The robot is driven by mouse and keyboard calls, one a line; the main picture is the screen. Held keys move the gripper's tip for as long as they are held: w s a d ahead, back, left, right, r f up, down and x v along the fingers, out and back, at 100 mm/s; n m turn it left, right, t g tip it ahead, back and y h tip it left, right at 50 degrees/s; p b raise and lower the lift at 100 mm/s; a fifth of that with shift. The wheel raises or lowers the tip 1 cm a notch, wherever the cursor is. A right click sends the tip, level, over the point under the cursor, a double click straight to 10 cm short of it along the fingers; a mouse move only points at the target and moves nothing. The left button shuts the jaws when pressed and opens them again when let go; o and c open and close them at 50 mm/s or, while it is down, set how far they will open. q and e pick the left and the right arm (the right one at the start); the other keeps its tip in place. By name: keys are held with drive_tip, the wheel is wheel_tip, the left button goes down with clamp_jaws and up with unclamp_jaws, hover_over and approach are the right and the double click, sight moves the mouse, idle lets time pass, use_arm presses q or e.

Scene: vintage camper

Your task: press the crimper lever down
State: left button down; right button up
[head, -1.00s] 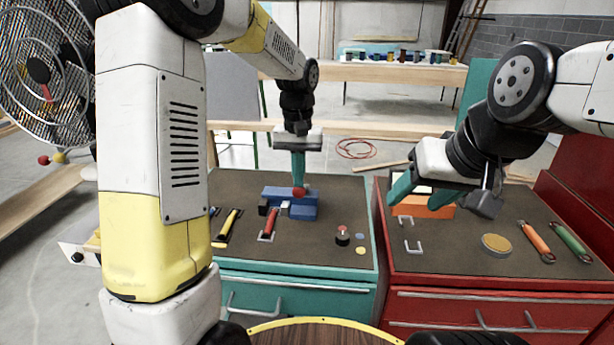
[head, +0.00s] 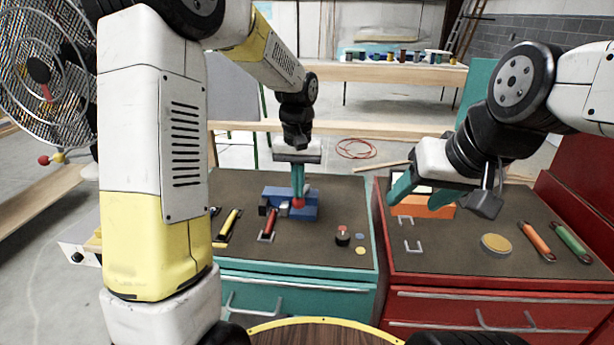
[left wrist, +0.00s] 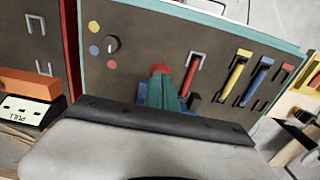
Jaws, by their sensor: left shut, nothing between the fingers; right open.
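The crimper (head: 277,197) is a blue block on the mat of the teal cabinet in the head view. The red ball (head: 298,204) at the end of its lever shows right under my left fingertips. My left gripper (head: 298,196) is shut and empty, with its teal fingers pointing down at the red ball. In the left wrist view the red ball (left wrist: 161,69) sits at the tips of the shut fingers, which hide most of the blue block. Whether the tips touch the ball is hard to tell. My right gripper (head: 418,195) is open and empty over the red cabinet.
A red-handled tool (head: 268,224) and a yellow-handled tool (head: 229,222) lie left of the crimper. A small black knob (head: 342,238) stands to its right. An orange block (head: 411,211) is by my right gripper. The front right of the teal mat is mostly clear.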

use_arm(q)
drive_tip(key=shift+f, duration=0.25)
drive_tip(key=shift+s+f, duration=0.25)
drive_tip(key=shift+f, duration=1.15)
wheel_tip(320, 180, up, 14)
idle(1.5)
